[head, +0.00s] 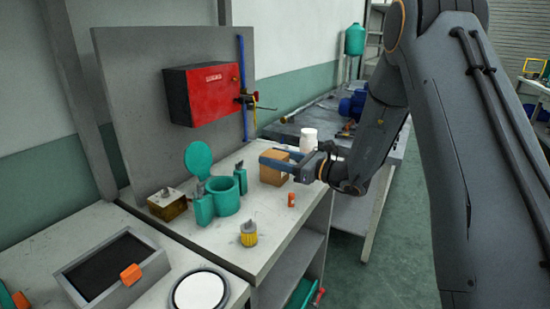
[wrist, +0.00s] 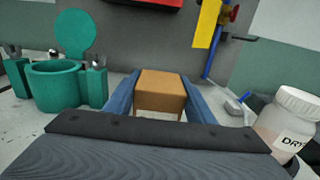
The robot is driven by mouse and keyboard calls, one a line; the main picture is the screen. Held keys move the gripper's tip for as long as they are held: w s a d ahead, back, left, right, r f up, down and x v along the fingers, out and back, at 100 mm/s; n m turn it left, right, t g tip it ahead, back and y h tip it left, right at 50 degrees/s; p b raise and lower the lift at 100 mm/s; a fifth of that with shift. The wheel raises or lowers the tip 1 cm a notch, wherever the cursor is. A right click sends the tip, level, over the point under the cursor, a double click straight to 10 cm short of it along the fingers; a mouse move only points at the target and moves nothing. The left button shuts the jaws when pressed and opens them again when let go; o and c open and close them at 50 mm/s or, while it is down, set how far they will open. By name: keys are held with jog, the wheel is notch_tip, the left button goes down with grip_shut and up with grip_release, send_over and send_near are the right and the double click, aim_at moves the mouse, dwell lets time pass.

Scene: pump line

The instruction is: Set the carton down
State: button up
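The carton (head: 273,174) is a small brown box at the right end of the white bench. My gripper (head: 282,160) has its two blue fingers on either side of it. In the wrist view the carton (wrist: 161,92) sits between the fingertips, and both fingers appear to press its sides. It looks upright. Its underside is partly hidden by my gripper, and I cannot tell whether it touches the bench top (head: 262,238) or hangs just above it.
A teal pot with a raised lid (head: 222,195) stands left of the carton. A white jar (head: 308,140) stands close behind my gripper. A small orange cylinder (head: 292,200) and a yellow-based bottle (head: 249,234) stand in front. A red box (head: 203,94) hangs on the panel behind.

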jog(key=o, duration=0.4)
jog(key=shift+c, duration=0.2)
jog(key=shift+r, duration=0.1)
jog(key=v, duration=1.2)
jog(key=shift+b, duration=0.35)
jog(key=s+a+n+g, duration=0.1)
jog(key=s, duration=0.1)
jog(key=s+a+n+g, duration=0.1)
jog(key=s+n+g, duration=0.1)
jog(key=s, duration=0.1)
jog(key=s+a+n+g, duration=0.1)
jog(key=s+g, duration=0.1)
jog(key=s, duration=0.1)
jog(key=shift+a+f+n+h, duration=0.3)
jog(key=shift+a+f, duration=0.05)
jog(key=s+d+f+n+g+h, duration=0.1)
jog(key=s+f+n+g+h, duration=0.15)
jog(key=s, duration=0.45)
jog(key=s+f+n+g+h, duration=0.1)
jog(key=s+n+g+h, duration=0.1)
jog(key=s+n+g, duration=0.3)
jog(key=s+d+n+t+h, duration=0.2)
jog(key=s+d+n+h, duration=0.8)
jog(key=d, duration=0.4)
jog(key=shift+s+d+f, duration=0.35)
jog(key=shift+s+d, duration=0.05)
jog(key=shift+s, duration=0.45)
